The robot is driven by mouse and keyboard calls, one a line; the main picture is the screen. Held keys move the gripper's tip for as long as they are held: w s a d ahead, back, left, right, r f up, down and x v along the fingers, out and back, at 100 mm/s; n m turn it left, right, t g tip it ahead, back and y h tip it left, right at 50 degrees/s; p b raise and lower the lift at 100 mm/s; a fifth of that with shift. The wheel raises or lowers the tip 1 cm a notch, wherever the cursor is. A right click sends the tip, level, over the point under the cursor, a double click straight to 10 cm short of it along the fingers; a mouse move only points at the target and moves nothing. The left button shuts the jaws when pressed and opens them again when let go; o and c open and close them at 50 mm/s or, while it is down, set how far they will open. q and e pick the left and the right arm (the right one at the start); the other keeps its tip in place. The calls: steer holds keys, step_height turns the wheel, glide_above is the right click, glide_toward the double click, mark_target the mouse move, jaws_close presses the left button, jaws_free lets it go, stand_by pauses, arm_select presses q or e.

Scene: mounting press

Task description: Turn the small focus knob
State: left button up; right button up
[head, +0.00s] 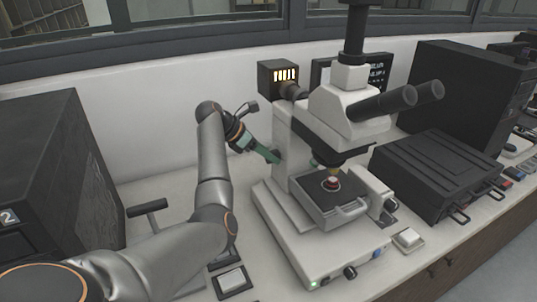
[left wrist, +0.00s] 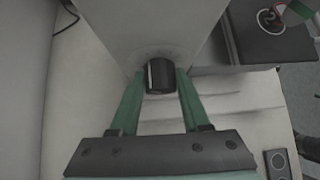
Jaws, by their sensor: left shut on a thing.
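A white microscope (head: 315,110) with black eyepieces stands on the bench in the middle of the head view. In the left wrist view, the focus knob (left wrist: 160,76) is a dark cylinder on the side of the microscope's pale column (left wrist: 152,25). My left gripper (left wrist: 160,82) has its two green fingers on either side of the knob, shut on it. In the head view, my left gripper (head: 276,158) reaches the left side of the column, and its fingertips partly hide the knob. My right gripper is not in view.
A red-topped sample (head: 331,183) sits on the microscope's stage (head: 322,207). A dark box (head: 60,180) stands at the left, and black equipment (head: 435,175) stands at the right. A small black-and-white pad (head: 231,281) lies near the microscope base's left side.

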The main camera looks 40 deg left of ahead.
arm_select(q)
jaws_close()
steer(key=shift+d, duration=0.1)
steer(key=shift+d+m+t+y, duration=0.15)
steer(key=shift+m+t+y, duration=0.5)
steer(key=shift+y, duration=0.55)
steer(key=shift+s+d+m+t+y, duration=0.1)
steer(key=shift+d+m+t+y, duration=0.05)
steer(key=shift+m+t+y, duration=0.8)
steer(key=shift+y, duration=0.25)
steer(key=o, duration=0.7)
jaws_free()
